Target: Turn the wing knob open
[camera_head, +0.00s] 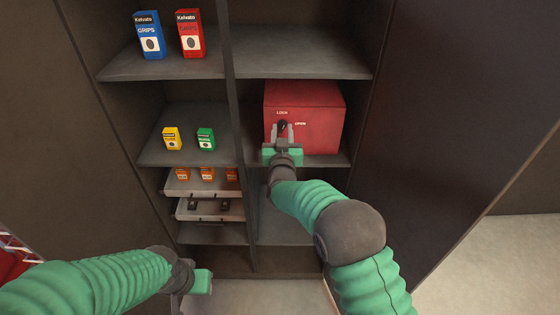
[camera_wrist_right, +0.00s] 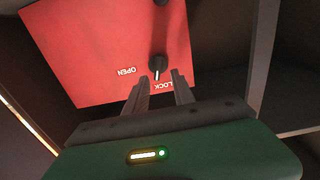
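The red box (camera_head: 325,105) stands on a shelf of the cabinet's right column. Its front has a dark wing knob (camera_head: 283,124) with white LOCK and OPEN labels. In the right wrist view the knob (camera_wrist_right: 157,65) has a pale tip pointing towards the LOCK label (camera_wrist_right: 158,86). My right gripper (camera_head: 283,132) is in front of the knob. In the right wrist view its fingers (camera_wrist_right: 161,88) are apart with nothing between them, and the knob is just beyond the fingertips. My left gripper (camera_head: 195,285) is low at the picture's bottom; its fingers are hard to make out.
The left column holds blue (camera_head: 150,35) and red (camera_head: 190,33) cartons above, yellow (camera_head: 172,138) and green (camera_head: 206,138) cartons below, then trays (camera_head: 210,210) with small orange boxes. A dark cabinet door (camera_head: 470,130) stands at right. The shelf above the red box is empty.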

